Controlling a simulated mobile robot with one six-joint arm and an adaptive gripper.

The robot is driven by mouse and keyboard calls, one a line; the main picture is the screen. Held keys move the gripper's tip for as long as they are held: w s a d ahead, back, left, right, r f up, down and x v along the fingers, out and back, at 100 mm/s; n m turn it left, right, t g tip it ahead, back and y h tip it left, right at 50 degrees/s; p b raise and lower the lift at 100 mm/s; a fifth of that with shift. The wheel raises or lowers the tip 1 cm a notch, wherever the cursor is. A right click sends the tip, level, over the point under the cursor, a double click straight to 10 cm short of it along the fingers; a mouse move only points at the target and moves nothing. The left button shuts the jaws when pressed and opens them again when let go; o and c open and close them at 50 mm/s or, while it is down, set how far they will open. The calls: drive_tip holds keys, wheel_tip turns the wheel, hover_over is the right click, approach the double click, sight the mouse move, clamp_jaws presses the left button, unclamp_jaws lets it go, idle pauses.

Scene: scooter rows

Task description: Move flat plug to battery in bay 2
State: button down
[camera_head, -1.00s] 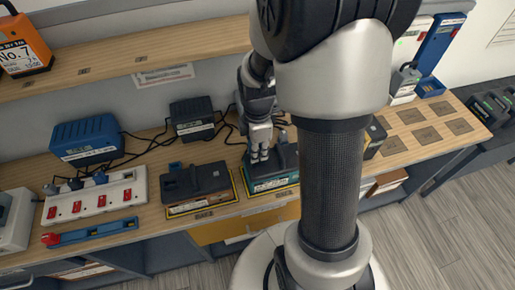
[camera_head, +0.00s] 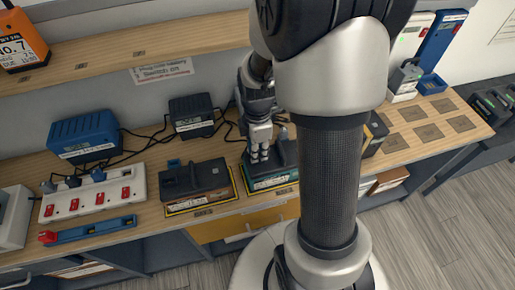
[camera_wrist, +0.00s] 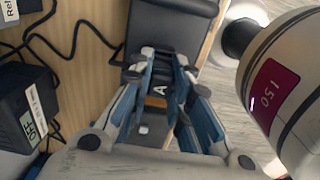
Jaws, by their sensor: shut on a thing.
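My gripper (camera_head: 260,152) points down at the left part of the dark battery with a green label (camera_head: 272,180), right of another dark battery (camera_head: 197,178). In the wrist view my fingers (camera_wrist: 160,90) are closed in around a small dark piece with an orange band (camera_wrist: 155,102), apparently the flat plug. The fingers hide most of it, so I cannot tell whether it touches the battery. A dark battery body (camera_wrist: 172,32) shows beyond the fingertips. The bay numbers are not readable.
Two chargers, blue (camera_head: 85,138) and black (camera_head: 192,116), stand behind with loose black cables. A white power strip (camera_head: 95,196) lies at left. My arm hides part of another battery (camera_head: 376,134). Empty dark squares (camera_head: 430,132) lie at right. A shelf (camera_head: 130,55) runs above.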

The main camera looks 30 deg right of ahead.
drive_tip(key=shift+f, duration=0.15)
drive_tip(key=c, duration=1.4)
unclamp_jaws()
wheel_tip(320, 180, up, 12)
drive_tip(key=shift+r, duration=0.1)
drive_tip(key=s+a+r+m+t, duration=0.1)
drive_tip(key=s+a+r+m, duration=0.2)
drive_tip(key=s+m, duration=0.1)
drive_tip(key=s+a+r+m+t, duration=0.2)
drive_tip(key=s+a+m, duration=0.2)
drive_tip(key=s+m, duration=0.1)
drive_tip(key=s+a+r+m+t, duration=0.1)
drive_tip(key=s+a+r+m, duration=0.2)
drive_tip(key=s+m, duration=0.1)
drive_tip(key=shift+s+a+r+m+t, duration=0.3)
drive_tip(key=shift+a+m, duration=0.05)
drive_tip(key=shift+m, duration=0.55)
